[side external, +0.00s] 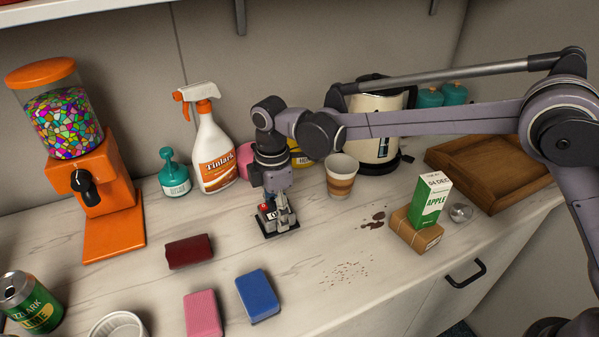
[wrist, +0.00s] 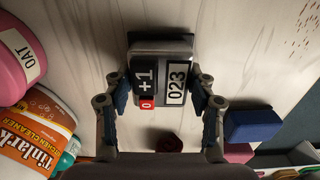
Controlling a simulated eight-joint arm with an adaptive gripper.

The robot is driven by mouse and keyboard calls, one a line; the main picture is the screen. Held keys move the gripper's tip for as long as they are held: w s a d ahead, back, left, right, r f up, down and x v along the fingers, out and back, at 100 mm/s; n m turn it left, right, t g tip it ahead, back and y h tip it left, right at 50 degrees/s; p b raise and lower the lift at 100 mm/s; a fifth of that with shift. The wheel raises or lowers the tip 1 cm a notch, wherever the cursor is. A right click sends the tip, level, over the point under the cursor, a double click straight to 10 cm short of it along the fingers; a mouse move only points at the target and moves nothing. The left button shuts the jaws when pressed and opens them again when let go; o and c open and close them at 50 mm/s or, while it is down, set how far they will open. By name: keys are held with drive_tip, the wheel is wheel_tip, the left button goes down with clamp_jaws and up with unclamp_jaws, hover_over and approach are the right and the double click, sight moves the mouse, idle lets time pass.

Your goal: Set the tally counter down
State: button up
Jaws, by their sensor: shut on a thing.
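The tally counter (side external: 267,219) is a small dark and silver block with a red button. In the wrist view the tally counter (wrist: 161,84) shows "+1" and "023" on its face. My gripper (side external: 281,205) points down over the worktop and is shut on the tally counter. In the wrist view the fingers of my gripper (wrist: 160,92) press on its left and right sides. The tally counter is at or very close to the worktop (side external: 330,235); I cannot tell whether it touches. A dark base or shadow shows at its edge.
A spray bottle (side external: 212,150) stands behind left, a paper cup (side external: 341,177) to the right. Stains and crumbs (side external: 349,271) mark the worktop on the right.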

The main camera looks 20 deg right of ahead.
drive_tip(key=o, duration=1.6)
drive_tip(key=shift+f, duration=0.15)
wheel_tip(320, 180, up, 12)
drive_tip(key=shift+r, duration=0.2)
drive_tip(key=shift+f, duration=0.1)
wheel_tip(320, 180, down, 12)
drive_tip(key=shift+f, duration=0.15)
drive_tip(key=shift+r, duration=0.2)
